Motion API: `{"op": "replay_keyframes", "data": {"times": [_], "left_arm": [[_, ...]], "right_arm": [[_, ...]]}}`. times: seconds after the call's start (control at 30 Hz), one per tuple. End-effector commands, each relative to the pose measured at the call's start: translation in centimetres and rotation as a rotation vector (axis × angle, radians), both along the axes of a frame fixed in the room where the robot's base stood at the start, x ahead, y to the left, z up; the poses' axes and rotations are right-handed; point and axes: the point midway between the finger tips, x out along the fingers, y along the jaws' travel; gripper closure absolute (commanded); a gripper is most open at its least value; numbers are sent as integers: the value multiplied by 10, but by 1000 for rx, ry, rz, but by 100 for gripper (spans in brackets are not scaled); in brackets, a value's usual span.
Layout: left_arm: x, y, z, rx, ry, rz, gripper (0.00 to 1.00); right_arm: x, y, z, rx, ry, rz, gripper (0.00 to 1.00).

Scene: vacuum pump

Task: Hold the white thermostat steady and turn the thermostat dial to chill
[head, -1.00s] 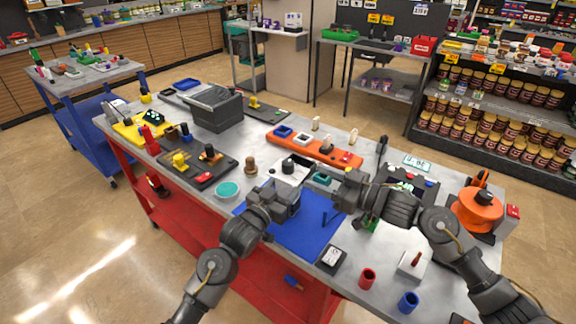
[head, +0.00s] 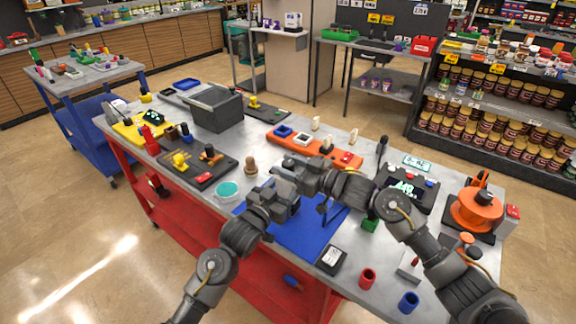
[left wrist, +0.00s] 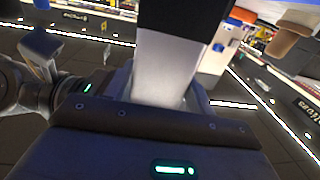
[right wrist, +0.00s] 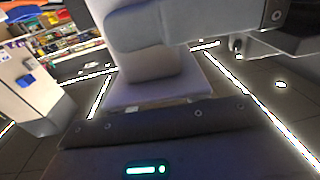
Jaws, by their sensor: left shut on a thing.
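The white thermostat (left wrist: 165,70) shows in the left wrist view as a pale block rising from between my left jaws, with a dark part above it. My left gripper (head: 286,199) is shut on it over the back edge of the blue mat. My right gripper (head: 286,179) is right beside and above the left one in the head view, and hides most of the thermostat there. The dial and its setting cannot be made out. In the right wrist view pale grey shapes fill the space before the jaws, so I cannot tell whether they are open.
The blue mat (head: 298,236) lies under my grippers. A teal-topped round dish (head: 228,190) and a brown knob-shaped piece (head: 251,167) stand to the left. An orange tray (head: 310,147) lies behind. A dark device with a display (head: 405,188) and an orange spool (head: 475,210) stand to the right.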

Motion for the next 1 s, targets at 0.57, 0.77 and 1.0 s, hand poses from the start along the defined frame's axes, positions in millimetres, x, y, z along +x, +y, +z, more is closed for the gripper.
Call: {"op": "replay_keyframes", "data": {"times": [0.57,0.77,1.0], "left_arm": [[0,1,0,1,1,1,75],[0,1,0,1,1,1,75],[0,1,0,1,1,2,75]], "right_arm": [[-1,1,0,1,0,-113,93],[0,0,0,-1,1,-132,93],[0,0,-1,-1,1,-131,55]]}}
